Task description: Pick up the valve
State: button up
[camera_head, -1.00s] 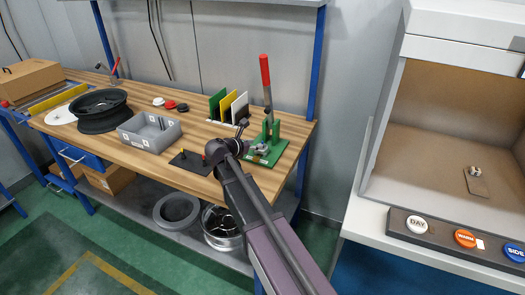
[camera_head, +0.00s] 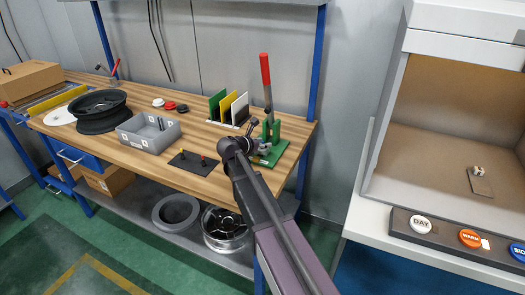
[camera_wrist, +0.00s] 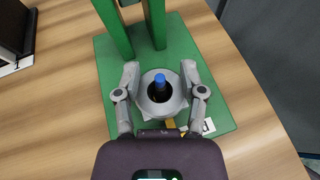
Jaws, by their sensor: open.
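A dark valve with a blue cap (camera_wrist: 160,82) stands upright in a round grey metal cup (camera_wrist: 172,106) on the green base of a press in the wrist view. My gripper (camera_wrist: 160,69) is open, with one finger on each side of the cup and the valve between them. I cannot tell whether the fingers touch the cup. In the head view my gripper (camera_head: 262,146) is low at the front of the green press (camera_head: 272,155), and the valve is too small or hidden to make out.
The press has a tall red-handled lever (camera_head: 265,75) and green uprights (camera_wrist: 153,25). A black plate (camera_head: 192,162) with small yellow- and red-topped pieces lies to the left. A grey bin (camera_head: 148,136) and coloured panels (camera_head: 228,107) are nearby on the wooden bench (camera_head: 110,145).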

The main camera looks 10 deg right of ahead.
dwell(0.5)
grip_shut()
jog(key=shift+r, duration=0.2)
notch_tip(320, 180, up, 3)
jog(key=p, duration=0.3)
jog(key=shift+r+p, duration=0.15)
jog(key=shift+p, duration=0.25)
jog(key=s+a+r+p, duration=0.1)
jog(key=s+a, duration=0.9)
jog(key=a, duration=0.2)
jog(key=shift+a+r, duration=0.15)
jog(key=shift+a, duration=0.05)
